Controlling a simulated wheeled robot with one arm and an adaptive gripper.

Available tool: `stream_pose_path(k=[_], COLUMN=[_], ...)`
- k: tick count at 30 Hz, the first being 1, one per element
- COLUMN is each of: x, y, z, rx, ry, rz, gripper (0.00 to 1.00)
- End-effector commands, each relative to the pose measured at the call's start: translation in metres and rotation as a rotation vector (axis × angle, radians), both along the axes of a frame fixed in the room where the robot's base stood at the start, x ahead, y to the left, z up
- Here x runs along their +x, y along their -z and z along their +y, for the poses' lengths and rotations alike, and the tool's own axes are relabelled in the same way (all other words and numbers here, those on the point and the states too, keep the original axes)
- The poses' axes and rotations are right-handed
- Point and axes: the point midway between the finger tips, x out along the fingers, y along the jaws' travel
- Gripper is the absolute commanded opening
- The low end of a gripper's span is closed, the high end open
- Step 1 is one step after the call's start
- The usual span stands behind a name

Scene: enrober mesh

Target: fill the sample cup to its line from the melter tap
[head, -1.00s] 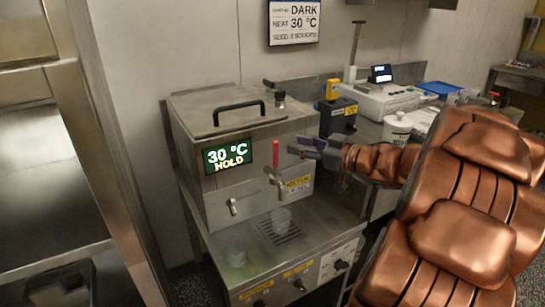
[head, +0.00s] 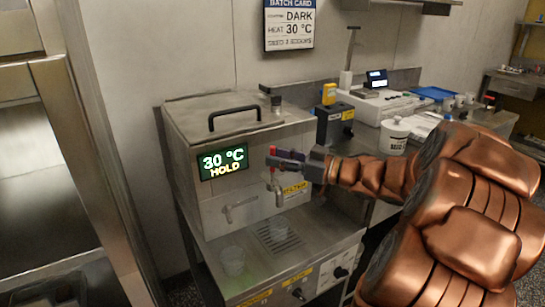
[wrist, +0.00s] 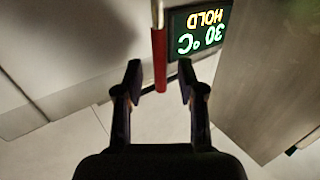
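The melter (head: 240,150) is a steel box whose display reads 30 °C HOLD. Its tap (head: 277,186) has an upright red-handled lever (head: 272,152). A clear cup (head: 278,229) stands on the drip grate under the tap; its line and contents are too small to make out. My gripper (head: 275,158) is at the red handle, high above the cup. In the wrist view the red handle (wrist: 160,62) lies between the two fingers of my gripper (wrist: 160,80), with a gap on each side. The gripper is open.
A second clear cup (head: 232,260) stands on the steel counter left of the grate. A second, plain lever tap (head: 240,207) is on the melter's front. A white tub (head: 394,135) and a yellow-topped device (head: 329,95) stand behind my arm. A batch card (head: 289,24) hangs on the wall.

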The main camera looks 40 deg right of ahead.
Motion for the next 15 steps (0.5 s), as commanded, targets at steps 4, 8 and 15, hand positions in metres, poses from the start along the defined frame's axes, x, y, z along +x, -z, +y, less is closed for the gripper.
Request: stream_pose_path(k=[4, 8, 15], x=[0.010, 0.015, 0.016], y=[0.000, 0.000, 0.000], z=[0.007, 0.009, 0.010], rx=[0.000, 0.000, 0.000], ry=[-0.003, -0.001, 0.000], rz=[0.000, 0.001, 0.001], gripper=[0.39, 0.39, 0.39])
